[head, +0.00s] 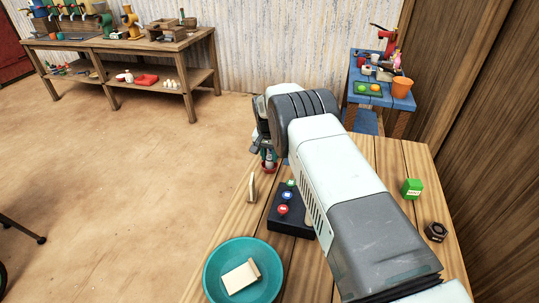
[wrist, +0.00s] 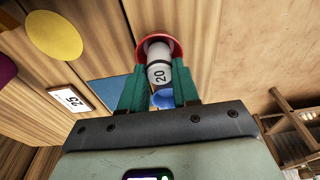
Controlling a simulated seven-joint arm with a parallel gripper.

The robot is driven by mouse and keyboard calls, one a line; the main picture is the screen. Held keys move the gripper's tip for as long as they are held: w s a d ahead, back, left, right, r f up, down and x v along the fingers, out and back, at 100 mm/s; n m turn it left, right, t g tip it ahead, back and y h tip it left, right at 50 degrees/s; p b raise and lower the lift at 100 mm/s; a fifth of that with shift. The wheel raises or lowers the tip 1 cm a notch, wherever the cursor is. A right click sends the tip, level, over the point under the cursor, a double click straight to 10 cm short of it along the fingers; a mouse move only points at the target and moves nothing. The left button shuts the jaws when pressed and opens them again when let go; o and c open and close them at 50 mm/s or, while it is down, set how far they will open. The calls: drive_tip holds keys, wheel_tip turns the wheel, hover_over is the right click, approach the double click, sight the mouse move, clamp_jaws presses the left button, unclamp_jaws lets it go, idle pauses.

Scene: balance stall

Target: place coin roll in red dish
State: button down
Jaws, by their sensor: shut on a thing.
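The coin roll (wrist: 159,70) is a white cylinder marked "20" with a dark band. My gripper (wrist: 159,84) is shut on it, one green finger on each side. In the wrist view the red dish (wrist: 174,44) is round, and the far end of the roll overlaps its inside. I cannot tell whether the roll touches the dish. In the head view my gripper (head: 267,155) is at the table's far left edge, directly over the red dish (head: 268,169), which is partly hidden. The roll is hard to make out there.
Near the dish are a black tray (head: 283,222) with coloured round pieces and a small upright wooden piece (head: 251,188). A teal bowl (head: 213,283) holds a cream block.

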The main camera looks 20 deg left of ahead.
drive_tip(key=shift+f, duration=0.1)
drive_tip(key=c, duration=0.8)
unclamp_jaws()
drive_tip(key=r, duration=0.4)
drive_tip(key=s+r, duration=0.1)
drive_tip(key=r, duration=0.7)
drive_tip(key=shift+s+r, duration=0.1)
drive_tip(key=shift+s, duration=0.3)
